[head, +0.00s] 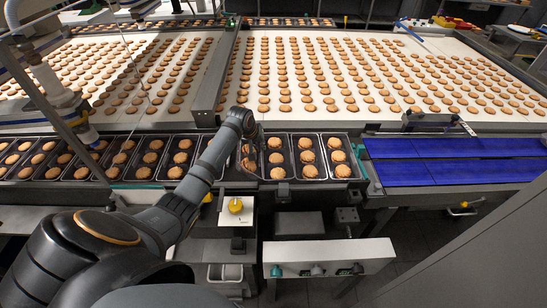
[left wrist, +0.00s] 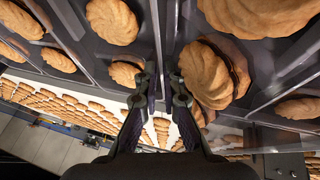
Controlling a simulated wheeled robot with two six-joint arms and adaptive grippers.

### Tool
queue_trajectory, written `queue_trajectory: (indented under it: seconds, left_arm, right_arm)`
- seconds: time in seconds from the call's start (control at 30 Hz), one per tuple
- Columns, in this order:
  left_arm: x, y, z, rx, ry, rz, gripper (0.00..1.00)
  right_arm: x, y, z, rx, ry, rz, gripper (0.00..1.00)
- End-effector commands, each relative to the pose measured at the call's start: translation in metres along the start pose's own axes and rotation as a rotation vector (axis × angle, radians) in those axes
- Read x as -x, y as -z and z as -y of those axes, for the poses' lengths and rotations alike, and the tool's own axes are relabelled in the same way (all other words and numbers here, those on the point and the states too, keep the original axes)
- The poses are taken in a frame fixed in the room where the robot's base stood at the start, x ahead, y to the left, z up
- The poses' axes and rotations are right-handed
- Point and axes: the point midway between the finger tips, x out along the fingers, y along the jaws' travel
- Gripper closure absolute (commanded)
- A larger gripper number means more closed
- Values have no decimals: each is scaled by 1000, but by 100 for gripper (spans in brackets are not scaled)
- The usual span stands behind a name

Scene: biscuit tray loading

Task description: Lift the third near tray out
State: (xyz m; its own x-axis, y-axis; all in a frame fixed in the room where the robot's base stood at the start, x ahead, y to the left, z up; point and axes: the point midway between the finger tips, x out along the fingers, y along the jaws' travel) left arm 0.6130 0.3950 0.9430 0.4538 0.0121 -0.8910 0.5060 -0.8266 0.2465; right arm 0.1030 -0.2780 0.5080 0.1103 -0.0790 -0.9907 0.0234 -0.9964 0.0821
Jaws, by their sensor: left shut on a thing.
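A row of dark grey trays, each with several biscuits, runs along the near edge of the line in the head view. My left gripper (head: 250,138) reaches down at the tray (head: 263,170) left of the last two trays on the right. In the left wrist view my left gripper's fingers (left wrist: 163,88) are shut on the tray's thin wall (left wrist: 166,30). Biscuits (left wrist: 208,75) right of that wall overlap in a heap; biscuits (left wrist: 112,22) left of it lie apart. My arm hides part of the tray row. My right gripper is not in view.
Wide white belts (head: 225,112) with rows of biscuits lie behind the trays. A blue slatted belt (head: 450,172) is at the right and looks empty. A yellow-topped button box (head: 235,212) and a white control panel (head: 325,255) stand in front.

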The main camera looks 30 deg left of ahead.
Motion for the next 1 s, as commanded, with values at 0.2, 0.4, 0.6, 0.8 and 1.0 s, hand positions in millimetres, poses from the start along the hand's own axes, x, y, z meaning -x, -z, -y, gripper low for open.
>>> queue_trajectory:
  seconds: [0.2, 0.4, 0.6, 0.8, 1.0]
  left_arm:
    - [-6, -9, -2, 6, -7, 22, 100]
    - [-7, -10, -1, 6, -6, 22, 100]
    - [8, -2, -5, 5, -7, 18, 100]
    - [50, -1, -6, -2, -1, 9, 100]
    - [113, -23, 1, -7, 6, 5, 100]
  right_arm:
    - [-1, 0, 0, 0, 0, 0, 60]
    - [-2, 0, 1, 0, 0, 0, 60]
    - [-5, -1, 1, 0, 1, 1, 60]
    - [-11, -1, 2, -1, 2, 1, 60]
    - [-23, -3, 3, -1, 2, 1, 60]
